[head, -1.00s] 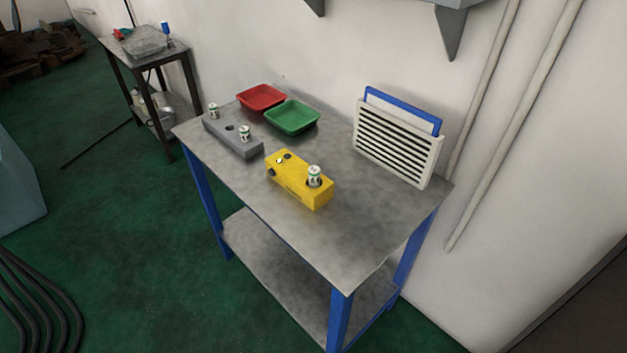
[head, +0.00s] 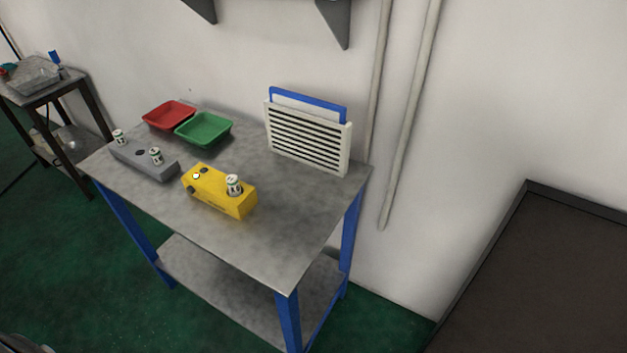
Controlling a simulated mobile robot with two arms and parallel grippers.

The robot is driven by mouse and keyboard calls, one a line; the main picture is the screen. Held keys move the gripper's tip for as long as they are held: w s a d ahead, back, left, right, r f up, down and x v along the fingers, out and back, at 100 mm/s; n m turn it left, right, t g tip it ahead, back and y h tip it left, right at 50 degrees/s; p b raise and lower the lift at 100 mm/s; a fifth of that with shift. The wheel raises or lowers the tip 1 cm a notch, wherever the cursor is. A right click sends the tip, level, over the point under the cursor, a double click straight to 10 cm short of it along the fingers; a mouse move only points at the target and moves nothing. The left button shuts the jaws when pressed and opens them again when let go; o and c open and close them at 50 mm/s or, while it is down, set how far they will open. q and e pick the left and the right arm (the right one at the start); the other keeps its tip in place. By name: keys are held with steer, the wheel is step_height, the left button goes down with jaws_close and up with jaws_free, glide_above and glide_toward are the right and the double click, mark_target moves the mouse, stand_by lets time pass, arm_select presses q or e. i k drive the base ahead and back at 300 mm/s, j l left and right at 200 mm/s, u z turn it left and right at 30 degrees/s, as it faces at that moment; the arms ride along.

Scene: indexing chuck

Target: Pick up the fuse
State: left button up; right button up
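One fuse (head: 234,184) stands upright at the right end of the yellow block (head: 217,199). A second fuse (head: 156,156) and a third fuse (head: 119,137) stand upright on the grey block (head: 137,164), with a dark empty hole between them. The yellow block also has a white round spot and a dark knob at its left end. Neither of my grippers is in view.
The blocks are on a grey metal table (head: 270,232) with blue legs. A red tray (head: 170,115), a green tray (head: 204,130) and a slatted white rack (head: 308,139) stand at its back. The front right of the tabletop is clear. A dark panel (head: 560,270) is at right.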

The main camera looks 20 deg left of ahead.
mark_target(233, 180)
steer(key=j+z, duration=0.95)
steer(key=k+j+z, duration=0.15)
steer(key=j+z, duration=0.15)
steer(key=z, duration=0.2)
steer(key=k+j+z, duration=0.2)
steer(key=j+z, duration=0.25)
steer(key=l, duration=0.1)
